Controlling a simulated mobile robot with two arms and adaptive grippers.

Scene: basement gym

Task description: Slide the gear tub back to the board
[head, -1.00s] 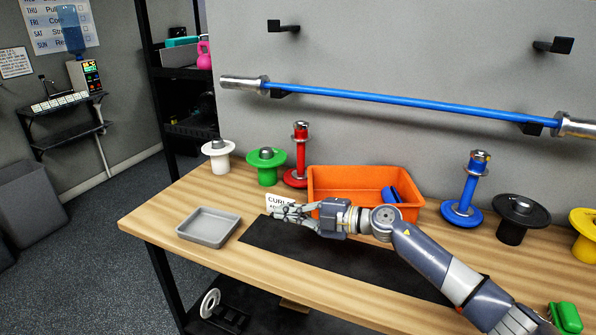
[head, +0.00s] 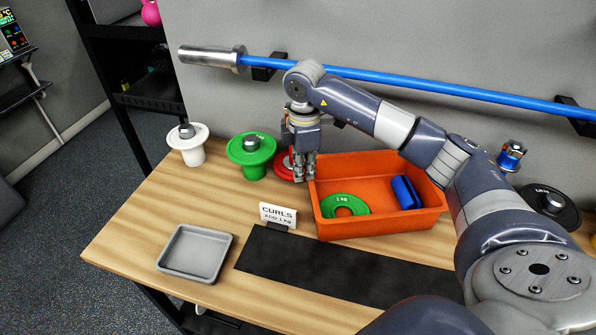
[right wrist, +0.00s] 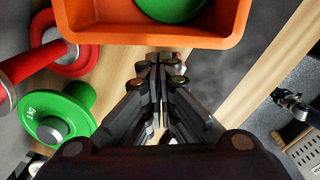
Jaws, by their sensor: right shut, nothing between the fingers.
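The gear tub is an orange open bin (head: 385,228) on the wooden bench, behind the dark mat. A green 1 kg disc (head: 345,205) and a blue item (head: 404,192) lie in it. My right gripper (head: 304,178) points down at the tub's left end, with its fingers shut and empty. In the right wrist view, the shut fingertips (right wrist: 160,62) are just outside the tub's end wall (right wrist: 150,34); I cannot tell if they touch it. The grey wall (head: 225,100) rises behind the bench. My left gripper is out of view.
A red stand (head: 284,165) is partly hidden behind my right gripper. Green (head: 250,150) and white (head: 187,140) stands are to its left. A CURLS card (head: 278,214), grey tray (head: 195,252) and dark mat (head: 300,262) are in front. A blue bar (head: 400,85) hangs above.

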